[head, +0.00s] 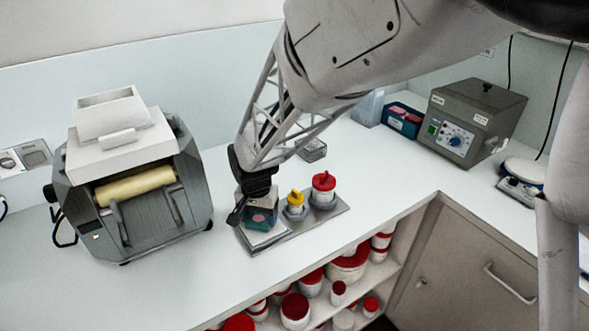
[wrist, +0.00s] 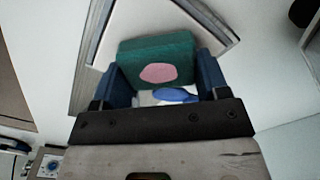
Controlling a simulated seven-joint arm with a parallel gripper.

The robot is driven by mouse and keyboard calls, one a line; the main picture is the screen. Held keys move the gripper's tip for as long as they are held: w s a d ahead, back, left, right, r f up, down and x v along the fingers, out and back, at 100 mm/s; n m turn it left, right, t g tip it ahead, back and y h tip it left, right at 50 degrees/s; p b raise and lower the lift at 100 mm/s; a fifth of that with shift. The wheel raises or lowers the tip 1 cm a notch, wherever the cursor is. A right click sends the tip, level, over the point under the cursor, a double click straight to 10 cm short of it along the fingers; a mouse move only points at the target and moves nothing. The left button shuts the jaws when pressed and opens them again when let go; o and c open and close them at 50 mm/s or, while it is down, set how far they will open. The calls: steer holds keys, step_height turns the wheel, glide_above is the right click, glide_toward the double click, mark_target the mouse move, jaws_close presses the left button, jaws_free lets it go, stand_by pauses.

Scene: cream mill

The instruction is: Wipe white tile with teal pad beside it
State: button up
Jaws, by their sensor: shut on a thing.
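My gripper (head: 256,212) is shut on the teal pad (head: 263,219), which has a pink patch on its face. In the wrist view the teal pad (wrist: 128,50) sits between my two blue fingers (wrist: 165,76). The white tile (head: 262,240) lies at the near left end of a grey tray, below the pad. It also shows in the wrist view (wrist: 122,22), partly covered by the pad. I cannot tell whether the pad touches the tile.
On the grey tray (head: 293,233) stand a yellow-topped jar (head: 296,204) and a red-lidded jar (head: 323,188), right of my gripper. A roller mill (head: 130,180) stands left. A grey control box (head: 470,120) stands back right. The counter's front edge is close, above shelves of red-lidded tubs.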

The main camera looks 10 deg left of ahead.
steer(key=shift+a+r, duration=0.15)
steer(key=shift+a, duration=1.3)
steer(key=shift+d, duration=3.25)
steer(key=shift+a, duration=3.25)
steer(key=shift+d+r, duration=0.1)
steer(key=shift+r, duration=3.85)
